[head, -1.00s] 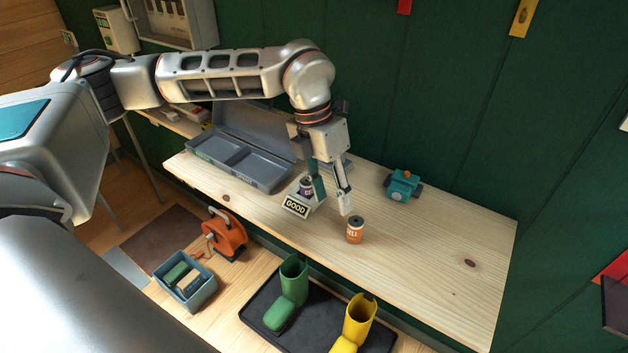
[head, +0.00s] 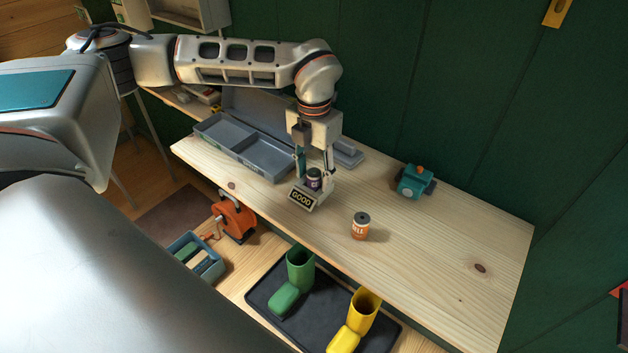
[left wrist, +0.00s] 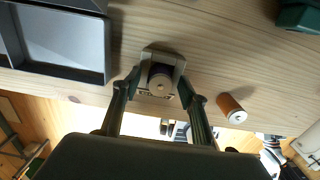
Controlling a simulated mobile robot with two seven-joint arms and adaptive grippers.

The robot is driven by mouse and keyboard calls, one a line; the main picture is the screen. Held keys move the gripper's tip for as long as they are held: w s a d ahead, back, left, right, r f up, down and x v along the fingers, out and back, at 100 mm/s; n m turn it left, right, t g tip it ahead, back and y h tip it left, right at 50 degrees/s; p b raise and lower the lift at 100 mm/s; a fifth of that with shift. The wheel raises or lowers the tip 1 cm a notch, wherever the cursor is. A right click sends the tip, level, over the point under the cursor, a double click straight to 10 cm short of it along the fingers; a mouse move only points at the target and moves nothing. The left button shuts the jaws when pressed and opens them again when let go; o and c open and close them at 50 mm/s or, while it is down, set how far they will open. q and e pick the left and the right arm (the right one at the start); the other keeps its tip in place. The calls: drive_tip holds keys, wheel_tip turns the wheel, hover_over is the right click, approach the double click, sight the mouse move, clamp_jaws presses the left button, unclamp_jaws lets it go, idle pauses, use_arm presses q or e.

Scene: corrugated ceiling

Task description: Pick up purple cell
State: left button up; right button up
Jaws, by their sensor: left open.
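The purple cell (head: 314,181) has a dark top and stands upright in a small grey holder with a GOOD label (head: 302,197) on the wooden bench. In the left wrist view the cell (left wrist: 161,82) shows from above as a round end inside the holder. My left gripper (head: 314,172) points down, open, with one finger on each side of the cell. In the left wrist view its fingertips (left wrist: 159,86) flank the holder and cell. I cannot tell whether they touch it. My right gripper is not in view.
An orange cell (head: 360,227) stands on the bench (head: 430,270) to the right. A grey compartment tray (head: 236,141) lies behind to the left, and a teal device (head: 415,181) is at the back right. Green and yellow boots stand on a dark tray (head: 262,300) below.

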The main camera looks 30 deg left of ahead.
use_arm(q)
drive_tip(key=shift+f, duration=0.1)
clamp_jaws()
